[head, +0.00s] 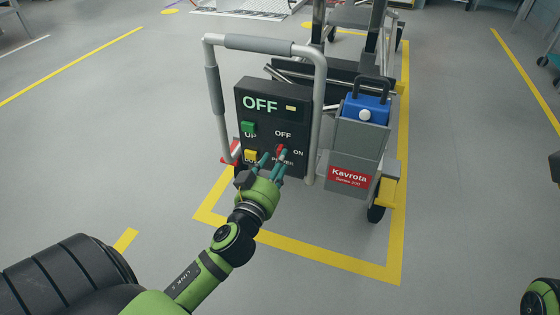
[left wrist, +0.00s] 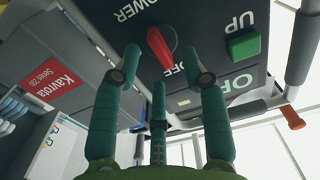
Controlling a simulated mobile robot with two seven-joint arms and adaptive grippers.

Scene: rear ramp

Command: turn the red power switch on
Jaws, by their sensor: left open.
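The red power switch (head: 281,150) is a knob on the black control panel (head: 300,105) of the cart. OFF is printed above it, ON to its right and POWER below. The panel's display (head: 270,104) reads OFF. In the left wrist view, upside down, the red switch (left wrist: 162,47) has its long grip pointing toward the OFF label. My left gripper (head: 272,163) is open in front of the switch, its fingers partly covering the POWER label. In the wrist view my left gripper's (left wrist: 163,75) fingers spread around the switch; contact is not visible. My right gripper is not in view.
A green UP button (head: 249,128) and a yellow button (head: 251,155) sit left of the switch. A grey handlebar (head: 265,44) frames the panel. A blue box (head: 367,108) stands on the right. Yellow floor lines (head: 320,254) surround the cart; floor nearby is clear.

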